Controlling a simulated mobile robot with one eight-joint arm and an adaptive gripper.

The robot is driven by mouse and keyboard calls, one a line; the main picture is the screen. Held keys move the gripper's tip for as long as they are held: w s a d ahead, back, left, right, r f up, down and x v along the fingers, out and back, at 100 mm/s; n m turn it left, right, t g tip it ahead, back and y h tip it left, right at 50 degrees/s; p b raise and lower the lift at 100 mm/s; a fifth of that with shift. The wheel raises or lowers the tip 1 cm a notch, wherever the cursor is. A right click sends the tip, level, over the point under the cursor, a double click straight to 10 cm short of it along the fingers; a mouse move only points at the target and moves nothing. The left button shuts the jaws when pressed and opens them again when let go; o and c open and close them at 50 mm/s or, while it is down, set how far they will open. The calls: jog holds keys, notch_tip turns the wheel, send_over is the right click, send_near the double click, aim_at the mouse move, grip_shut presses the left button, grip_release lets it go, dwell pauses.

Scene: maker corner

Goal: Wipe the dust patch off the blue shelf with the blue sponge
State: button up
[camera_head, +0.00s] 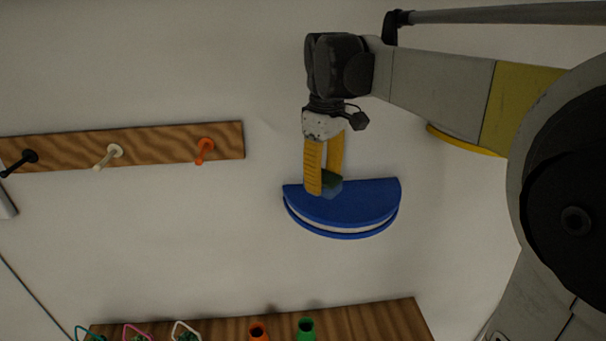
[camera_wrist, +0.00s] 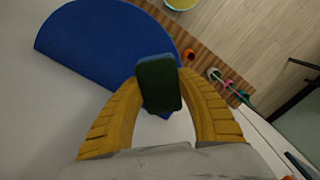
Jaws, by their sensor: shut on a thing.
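The blue shelf (camera_head: 355,205) is a half-round board on the wall, with a second blue rim under it. It also shows at the upper left of the wrist view (camera_wrist: 105,45). My gripper (camera_head: 324,180) has yellow fingers pointing down and is shut on the blue sponge (camera_head: 332,188). In the wrist view, the sponge (camera_wrist: 158,85) shows a dark green face and a blue edge between the fingertips. The sponge overlaps the shelf's left rear part in the head view; I cannot tell whether they touch. I cannot make out a dust patch on the shelf.
A wooden rail (camera_head: 75,150) with black, cream and orange pegs is on the wall at left. A yellow shelf (camera_head: 468,142) is partly hidden behind my arm. Below, a wooden surface (camera_head: 375,322) holds an orange cup (camera_head: 258,332), a green cup (camera_head: 306,328) and several small coloured items.

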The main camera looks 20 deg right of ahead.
jog(key=shift+w+a+r+p, duration=0.15)
jog(key=shift+r+p, duration=0.1)
jog(key=shift+r, duration=0.2)
jog(key=shift+s+a+r+p, duration=0.1)
jog(key=shift+r+p, duration=0.1)
jog(key=shift+r, duration=0.25)
jog(key=shift+d+r+p, duration=0.25)
jog(key=shift+r+p, duration=0.25)
jog(key=shift+r, duration=0.3)
jog(key=shift+a, duration=0.1)
